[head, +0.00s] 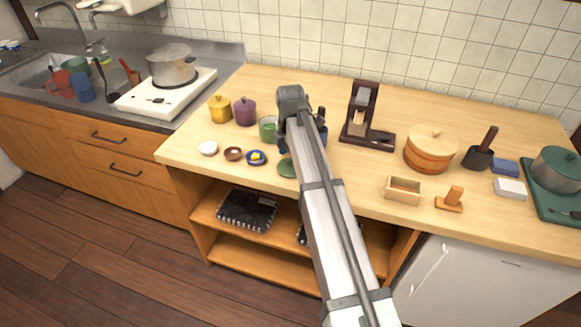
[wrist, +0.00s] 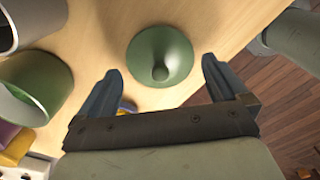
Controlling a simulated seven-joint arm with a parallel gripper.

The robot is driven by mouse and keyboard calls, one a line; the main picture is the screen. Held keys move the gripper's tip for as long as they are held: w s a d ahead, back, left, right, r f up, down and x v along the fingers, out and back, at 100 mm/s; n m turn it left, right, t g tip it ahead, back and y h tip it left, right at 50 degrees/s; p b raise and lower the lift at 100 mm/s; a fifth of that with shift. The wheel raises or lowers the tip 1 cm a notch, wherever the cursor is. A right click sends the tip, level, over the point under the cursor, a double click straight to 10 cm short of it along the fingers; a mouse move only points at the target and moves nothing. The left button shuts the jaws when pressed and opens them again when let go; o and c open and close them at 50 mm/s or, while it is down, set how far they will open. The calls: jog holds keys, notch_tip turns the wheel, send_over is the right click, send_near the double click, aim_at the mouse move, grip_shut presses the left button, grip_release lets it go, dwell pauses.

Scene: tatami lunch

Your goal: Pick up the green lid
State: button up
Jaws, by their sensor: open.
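The green lid (wrist: 160,58) is round with a small knob and lies knob up on the wooden counter, apart from any pot. In the wrist view it sits just beyond the fingertips, roughly between them. In the head view the lid (head: 287,168) shows near the counter's front edge, partly hidden by my arm. My gripper (wrist: 160,75) is open and empty, its two blue-grey fingers spread wide. In the head view my gripper's fingers are mostly hidden behind my wrist. A green open cup (head: 268,128) stands behind the lid; it also shows in the wrist view (wrist: 35,85).
A blue dish (head: 256,158) with something yellow, a brown dish (head: 233,154) and a white dish (head: 208,149) lie left of the lid. Yellow (head: 219,110) and purple (head: 244,112) lidded pots stand behind. A dark wooden stand (head: 364,120) is at right. The counter's front edge is close to the lid.

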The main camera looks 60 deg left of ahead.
jog(key=shift+f, duration=0.85)
jog(key=shift+c, duration=0.5)
jog(key=c, duration=0.7)
jog(key=shift+r, duration=0.1)
jog(key=r, duration=0.9)
jog(key=shift+s+a+r, duration=0.15)
jog(key=shift+s+r, duration=0.1)
jog(key=shift+s, duration=0.05)
jog(key=a+r, duration=0.1)
jog(key=a, duration=0.4)
jog(key=w+a+r, duration=0.1)
jog(key=a, duration=0.5)
jog(key=a+r, duration=0.2)
jog(key=a, duration=0.3)
jog(key=shift+w+a, duration=0.25)
jog(key=shift+a, duration=0.05)
